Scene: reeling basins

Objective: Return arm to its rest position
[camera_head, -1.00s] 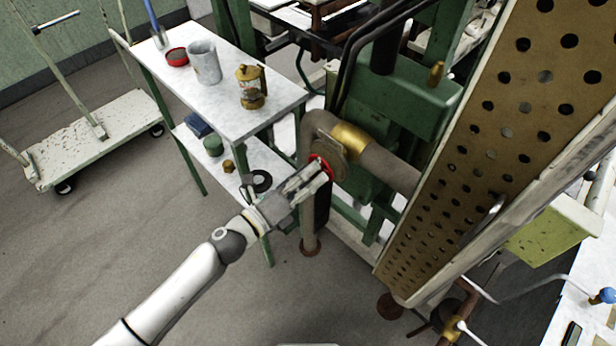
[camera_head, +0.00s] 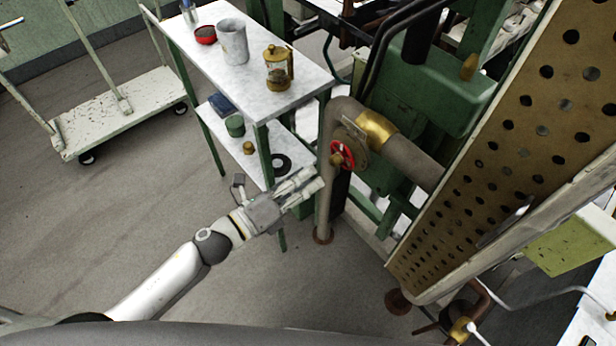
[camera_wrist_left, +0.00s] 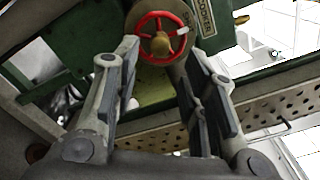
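My left arm comes in from the lower left in the head view. Its gripper (camera_head: 304,186) is in front of the brown pipe, a little left of and below a red valve wheel (camera_head: 343,155). The left wrist view shows the two fingers (camera_wrist_left: 162,92) spread apart with nothing between them. The red wheel (camera_wrist_left: 161,36) with its brass hub lies beyond the fingertips, apart from them. My right gripper is not in view.
A shelf table (camera_head: 200,57) with a grey cup (camera_head: 233,42) and a brass lantern-like pot (camera_head: 278,68) stands behind the gripper. A perforated brown panel (camera_head: 520,130) rises at right. A white cart (camera_head: 100,125) stands at left. Floor around the arm is clear.

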